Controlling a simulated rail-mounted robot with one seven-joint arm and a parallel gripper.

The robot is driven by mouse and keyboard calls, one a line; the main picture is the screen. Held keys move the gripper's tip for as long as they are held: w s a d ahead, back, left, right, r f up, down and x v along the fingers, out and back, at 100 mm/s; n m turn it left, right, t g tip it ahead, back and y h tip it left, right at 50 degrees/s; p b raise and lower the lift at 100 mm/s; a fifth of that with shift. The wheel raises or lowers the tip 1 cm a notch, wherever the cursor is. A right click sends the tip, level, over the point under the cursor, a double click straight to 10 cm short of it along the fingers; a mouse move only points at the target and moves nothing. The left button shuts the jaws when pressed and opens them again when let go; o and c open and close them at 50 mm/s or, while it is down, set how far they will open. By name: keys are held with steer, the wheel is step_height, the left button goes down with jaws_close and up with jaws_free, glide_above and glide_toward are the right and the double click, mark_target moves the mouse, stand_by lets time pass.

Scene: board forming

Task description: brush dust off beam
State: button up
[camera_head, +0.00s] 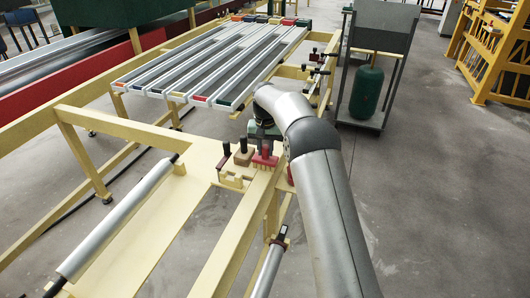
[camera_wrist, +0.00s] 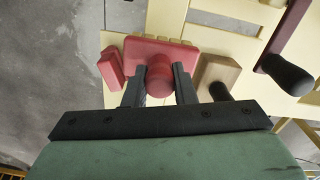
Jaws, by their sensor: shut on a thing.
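A red brush (camera_head: 265,160) with pale bristles stands upright at the tool rack (camera_head: 232,183) on the yellow frame. In the wrist view the brush (camera_wrist: 150,47) has a wide red head and a round red handle. My gripper (camera_head: 264,140) is above it; in the wrist view my gripper (camera_wrist: 159,70) has one dark finger on each side of the handle and is shut on it. A long yellow beam (camera_head: 232,245) runs toward the front beside the rack. I cannot make out dust on it.
Close beside the brush stand a wooden block tool (camera_wrist: 217,70) with a dark handle and a maroon tool (camera_wrist: 287,36) with a black handle. A small red block (camera_wrist: 111,68) is on the other side. A rack of metal bars (camera_head: 215,60) lies behind; open floor (camera_head: 430,190) is at right.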

steer(key=shift+r+p, duration=1.65)
steer(key=shift+r, duration=1.1)
